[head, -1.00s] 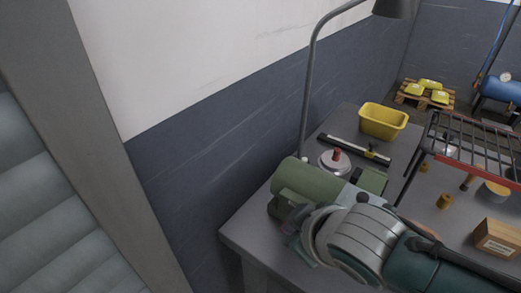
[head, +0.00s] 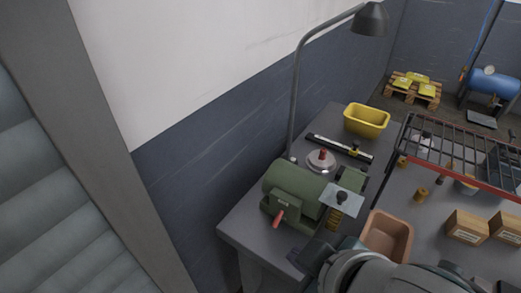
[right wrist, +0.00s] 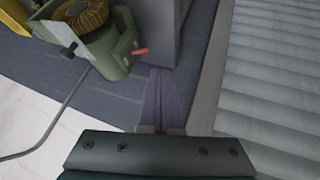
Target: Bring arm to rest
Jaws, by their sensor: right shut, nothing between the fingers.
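My right gripper (head: 305,256) is at the bottom of the head view, low beside the front of the workbench (head: 240,228), with the arm coming in from the bottom edge. In the right wrist view its two fingers (right wrist: 162,76) are together and empty. The green bench grinder (head: 292,193) stands on the bench, just beyond the gripper in the head view. It also shows at the upper left of the right wrist view (right wrist: 112,45), apart from the fingers. My left gripper is not in view.
A brown open bin (head: 389,240) sits right of the grinder. A lamp (head: 370,18), a yellow bin (head: 367,119), a wire rack (head: 452,150) and cardboard boxes (head: 467,228) are also on the bench. A ribbed grey shutter (head: 30,200) is at the left.

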